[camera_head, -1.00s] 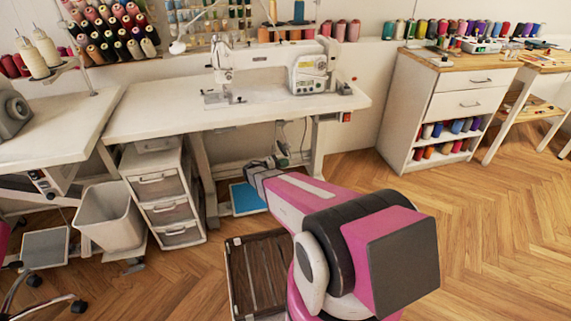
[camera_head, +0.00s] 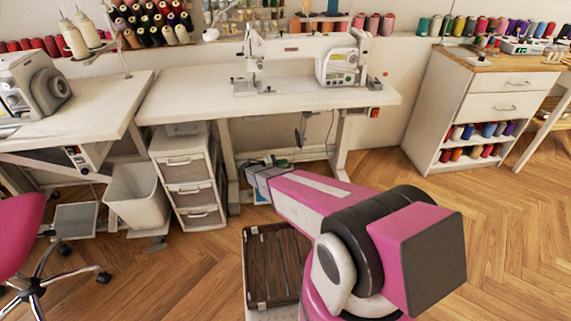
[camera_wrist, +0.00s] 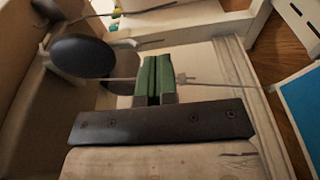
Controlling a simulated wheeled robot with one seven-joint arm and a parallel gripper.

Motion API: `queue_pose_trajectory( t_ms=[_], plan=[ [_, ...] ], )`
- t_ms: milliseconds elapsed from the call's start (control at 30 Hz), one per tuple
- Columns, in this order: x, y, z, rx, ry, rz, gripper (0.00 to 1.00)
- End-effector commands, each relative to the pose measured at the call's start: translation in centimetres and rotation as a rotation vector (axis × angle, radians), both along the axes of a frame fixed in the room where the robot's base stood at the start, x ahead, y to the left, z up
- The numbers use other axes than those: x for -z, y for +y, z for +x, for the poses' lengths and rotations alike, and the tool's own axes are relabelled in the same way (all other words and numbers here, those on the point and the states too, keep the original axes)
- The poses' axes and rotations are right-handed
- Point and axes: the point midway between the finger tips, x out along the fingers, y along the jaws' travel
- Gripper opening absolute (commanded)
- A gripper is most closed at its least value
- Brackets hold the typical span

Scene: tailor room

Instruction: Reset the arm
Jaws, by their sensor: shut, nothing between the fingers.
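My gripper (camera_head: 268,162) is in the head view at the far end of my pink arm, in front of the opening under the sewing table (camera_head: 200,109). In the wrist view its two green fingers (camera_wrist: 153,72) are together, with nothing seen between them. A dark oval pad (camera_wrist: 83,57) and a thin rod appear beyond and left of the fingers. I cannot tell how far they are from the fingers. My arm hides part of the floor under the table.
A white sewing machine (camera_head: 300,60) stands on the table. A drawer unit (camera_head: 188,185), a bin (camera_head: 137,194) and a pink chair (camera_head: 18,235) are at left. A wooden slatted piece (camera_head: 270,262) lies below my arm. A cabinet (camera_head: 485,105) stands at right. Open floor (camera_head: 510,230) lies at front right.

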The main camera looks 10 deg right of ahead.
Motion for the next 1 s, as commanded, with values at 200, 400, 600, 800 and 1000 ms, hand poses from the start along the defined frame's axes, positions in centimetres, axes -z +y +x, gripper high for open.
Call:
queue_pose_trajectory(
  t_ms=[200, 400, 600, 800, 1000],
  plan=[
    [0.0, 0.0, 0.0, 0.000, 0.000, 0.000, 0.00],
    [-0.6, -0.9, -0.8, 0.022, 0.019, 0.039, 0.00],
    [-2.9, -4.2, -4.7, 0.119, 0.106, 0.261, 0.00],
    [-5.6, -6.6, -10.2, 0.206, 0.196, 0.614, 0.00],
    [-8.9, -6.6, -15.5, 0.225, 0.223, 1.009, 0.00]
  ],
)
